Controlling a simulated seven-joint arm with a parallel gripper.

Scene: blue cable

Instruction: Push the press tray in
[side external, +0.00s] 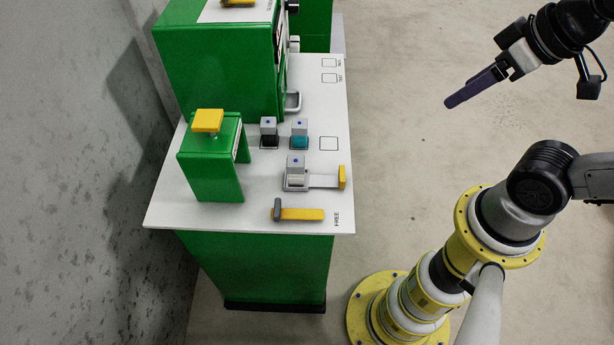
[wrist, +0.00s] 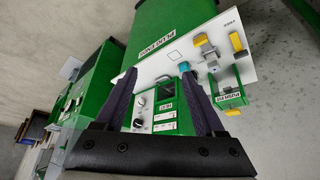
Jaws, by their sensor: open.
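The press (side external: 212,168) is a green arch with a yellow cap (side external: 208,120) on the white bench top. The press tray (side external: 323,181) is a pale slide pulled out to the right of the press, with a yellow end handle (side external: 342,177) near the bench edge. A grey block with a white top and blue dot (side external: 296,168) sits on its left part. In the wrist view, the press (wrist: 231,92) and the tray handle (wrist: 200,40) show at the upper right. My gripper (side external: 452,102) is open and empty, in the air right of the bench, apart from the tray.
A yellow bar with a grey end (side external: 300,214) lies in front of the tray, beside the word FREE. A black block (side external: 269,132) and a teal block (side external: 299,134) stand behind it. A large green machine (side external: 220,65) fills the back left. The air right of the bench is clear.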

